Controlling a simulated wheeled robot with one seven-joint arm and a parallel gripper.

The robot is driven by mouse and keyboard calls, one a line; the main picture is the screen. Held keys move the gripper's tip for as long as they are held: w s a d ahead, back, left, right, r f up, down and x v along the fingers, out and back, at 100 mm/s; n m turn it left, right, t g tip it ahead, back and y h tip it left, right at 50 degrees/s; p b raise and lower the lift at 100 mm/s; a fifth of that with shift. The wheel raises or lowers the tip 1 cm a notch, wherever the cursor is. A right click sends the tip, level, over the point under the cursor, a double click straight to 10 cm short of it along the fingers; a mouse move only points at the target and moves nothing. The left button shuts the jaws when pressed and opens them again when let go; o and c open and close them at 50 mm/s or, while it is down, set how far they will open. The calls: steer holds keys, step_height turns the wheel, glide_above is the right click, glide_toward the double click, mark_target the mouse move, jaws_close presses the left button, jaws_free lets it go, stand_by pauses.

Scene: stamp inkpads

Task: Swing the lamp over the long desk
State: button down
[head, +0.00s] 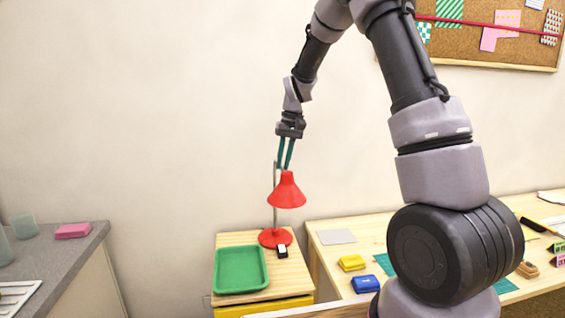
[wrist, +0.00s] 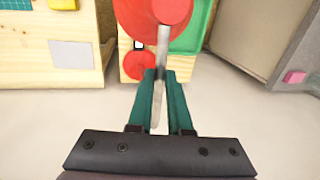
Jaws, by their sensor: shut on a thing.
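The red lamp (head: 286,191) stands on a small wooden cabinet top (head: 228,240), its round red base (head: 268,237) flat on the wood and a thin grey pole rising from it. Its shade hangs over the cabinet, not over the long desk (head: 320,258) to the right. My gripper (head: 286,167) has its green fingers pointing down at the top of the lamp. In the wrist view, the fingers (wrist: 160,74) are closed around the grey rod of the lamp (wrist: 163,45).
A green tray (head: 241,269) and a small black-and-white item (head: 282,251) share the cabinet top. The desk holds a grey sheet (head: 337,237), a yellow inkpad (head: 352,262) and a blue inkpad (head: 366,284). A grey counter (head: 85,240) stands at left. My arm hides part of the desk.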

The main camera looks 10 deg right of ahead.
steer(key=w+d+n+g+h, duration=0.2)
steer(key=w+d+n, duration=1)
steer(key=n, duration=0.4)
steer(key=shift+w+d+n, duration=0.15)
steer(key=shift+w+n, duration=0.1)
steer(key=shift+n, duration=0.15)
stand_by(0.4)
steer(key=c, duration=0.8)
jaws_free()
steer(key=shift+c, duration=0.2)
